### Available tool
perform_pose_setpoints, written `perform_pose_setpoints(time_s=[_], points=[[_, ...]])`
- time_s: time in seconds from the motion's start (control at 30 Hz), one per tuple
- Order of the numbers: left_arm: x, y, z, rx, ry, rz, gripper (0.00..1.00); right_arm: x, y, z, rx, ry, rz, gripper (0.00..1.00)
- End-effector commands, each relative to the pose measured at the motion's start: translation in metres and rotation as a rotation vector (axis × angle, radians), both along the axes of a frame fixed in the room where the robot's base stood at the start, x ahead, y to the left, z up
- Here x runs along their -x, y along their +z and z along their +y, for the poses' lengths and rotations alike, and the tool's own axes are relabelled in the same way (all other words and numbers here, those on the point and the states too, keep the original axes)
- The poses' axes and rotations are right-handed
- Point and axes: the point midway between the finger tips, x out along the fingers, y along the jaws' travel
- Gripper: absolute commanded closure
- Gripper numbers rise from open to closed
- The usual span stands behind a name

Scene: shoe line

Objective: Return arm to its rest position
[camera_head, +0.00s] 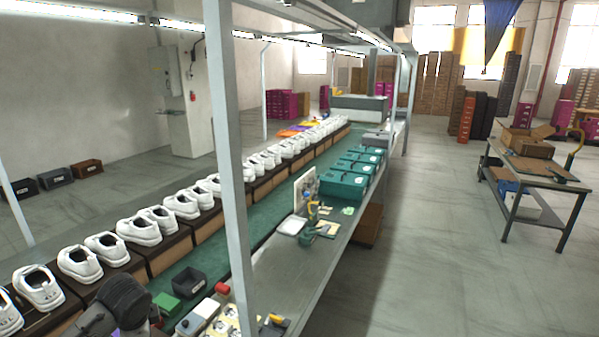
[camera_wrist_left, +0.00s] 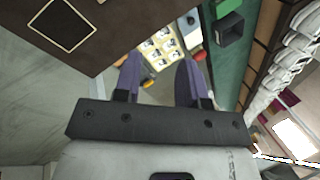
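My left arm (camera_head: 122,300) shows as a dark, rounded link at the bottom left of the head view, in front of the shoe line. Its fingers cannot be made out there. In the left wrist view my left gripper (camera_wrist_left: 158,78) has its two purple-grey fingers apart with nothing between them. Beyond the fingers are a sheet with small pictures (camera_wrist_left: 158,48) and a yellow item (camera_wrist_left: 147,83). My right gripper is in neither view.
White shoes (camera_head: 139,230) stand in a row on the line at left. A black bin (camera_head: 189,282), a green box (camera_head: 166,304) and a red item (camera_head: 222,288) lie near my arm. A grey post (camera_head: 228,170) rises beside the bench. Teal boxes (camera_head: 342,187) stand farther back.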

Motion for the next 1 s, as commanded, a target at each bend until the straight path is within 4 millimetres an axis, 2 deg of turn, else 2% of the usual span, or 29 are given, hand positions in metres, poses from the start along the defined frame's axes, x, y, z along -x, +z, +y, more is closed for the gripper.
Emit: perform_pose_setpoints(time_s=[0.03, 0.1, 0.2, 0.3, 0.4, 0.53, 0.67, 0.87, 1.0], points=[[-0.005, 0.026, -0.012, 0.000, 0.051, -0.120, 0.62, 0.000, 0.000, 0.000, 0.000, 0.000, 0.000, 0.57], [-0.010, 0.060, -0.031, 0.022, 0.113, -0.278, 0.62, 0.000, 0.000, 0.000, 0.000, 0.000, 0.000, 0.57], [-0.009, 0.101, -0.060, 0.082, 0.165, -0.472, 0.62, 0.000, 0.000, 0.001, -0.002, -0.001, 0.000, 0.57], [0.003, 0.124, -0.092, 0.172, 0.201, -0.633, 0.62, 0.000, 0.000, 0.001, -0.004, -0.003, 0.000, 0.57], [0.025, 0.131, -0.122, 0.281, 0.229, -0.757, 0.62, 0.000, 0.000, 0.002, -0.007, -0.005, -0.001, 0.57], [0.060, 0.121, -0.145, 0.402, 0.264, -0.844, 0.62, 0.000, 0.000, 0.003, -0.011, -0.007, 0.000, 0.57], [0.100, 0.095, -0.154, 0.490, 0.309, -0.867, 0.62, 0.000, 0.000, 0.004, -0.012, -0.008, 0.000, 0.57], [0.164, 0.035, -0.151, 0.580, 0.438, -0.796, 0.62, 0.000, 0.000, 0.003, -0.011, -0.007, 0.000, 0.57], [0.211, -0.019, -0.148, 0.613, 0.544, -0.677, 0.62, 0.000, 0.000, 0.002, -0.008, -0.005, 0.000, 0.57]])
